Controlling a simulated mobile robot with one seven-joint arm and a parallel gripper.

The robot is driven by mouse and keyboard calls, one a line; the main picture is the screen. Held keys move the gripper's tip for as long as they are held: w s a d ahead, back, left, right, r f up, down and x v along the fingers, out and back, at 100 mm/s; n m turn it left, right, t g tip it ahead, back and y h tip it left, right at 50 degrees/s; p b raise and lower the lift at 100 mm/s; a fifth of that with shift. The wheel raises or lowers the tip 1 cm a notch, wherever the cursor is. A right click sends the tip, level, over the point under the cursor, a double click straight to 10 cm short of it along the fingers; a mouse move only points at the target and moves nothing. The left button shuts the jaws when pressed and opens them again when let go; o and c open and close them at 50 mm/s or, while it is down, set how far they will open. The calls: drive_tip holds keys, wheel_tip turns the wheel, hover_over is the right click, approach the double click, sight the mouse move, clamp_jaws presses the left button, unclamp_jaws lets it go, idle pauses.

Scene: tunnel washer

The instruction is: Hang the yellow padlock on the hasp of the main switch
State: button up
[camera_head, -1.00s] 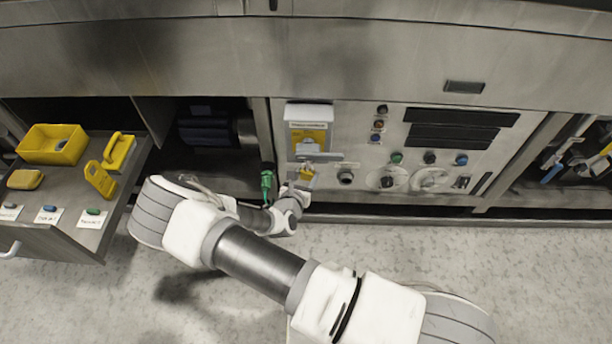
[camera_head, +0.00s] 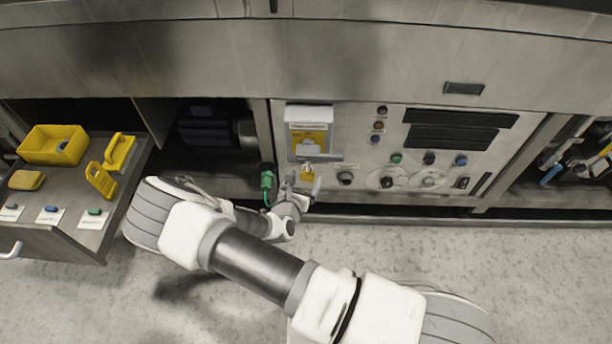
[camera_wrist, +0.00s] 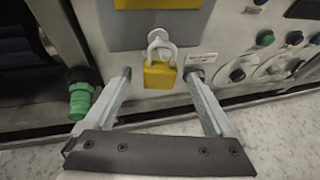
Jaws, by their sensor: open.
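The yellow padlock (camera_wrist: 160,75) hangs by its pale shackle from the hasp of the main switch (camera_wrist: 162,42) in the wrist view. It also shows small in the head view (camera_head: 307,172), below the switch box with the yellow label (camera_head: 309,127). My gripper (camera_wrist: 160,82) is open, its two fingers spread to either side of the padlock and apart from it. In the head view my gripper (camera_head: 303,187) is just below the padlock. How far the shackle is closed is too small to tell.
A green connector (camera_wrist: 80,100) is close left of my gripper. Knobs and buttons (camera_head: 428,158) fill the panel to the right. An open drawer (camera_head: 120,190) with a yellow box (camera_head: 30,150) and yellow tags stands at the left. The floor in front is clear.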

drive_tip(key=p+v, duration=0.4)
drive_tip(key=v, duration=1.2)
drive_tip(key=shift+w, duration=0.1)
drive_tip(key=s+d+r+m+g, duration=0.1)
drive_tip(key=d+r+m+g, duration=0.4)
drive_tip(key=r+m, duration=0.45)
drive_tip(key=s+d+r+m+g+h, duration=0.1)
drive_tip(key=s+d+r+m+g, duration=0.15)
drive_tip(key=d+r+m, duration=0.7)
drive_tip(key=d+r+m+g, duration=0.4)
drive_tip(key=r+m, duration=0.3)
drive_tip(key=r, duration=0.5)
drive_tip(key=s+r+m+t+y, duration=0.45)
drive_tip(key=s+r+m, duration=0.25)
drive_tip(key=r, duration=0.4)
wheel_tip(320, 180, up, 19)
drive_tip(key=p, duration=1.9)
drive_tip(key=shift+s+d+r+p, duration=0.15)
drive_tip(key=shift+s+d+p, duration=0.15)
drive_tip(key=shift+s+d, duration=0.1)
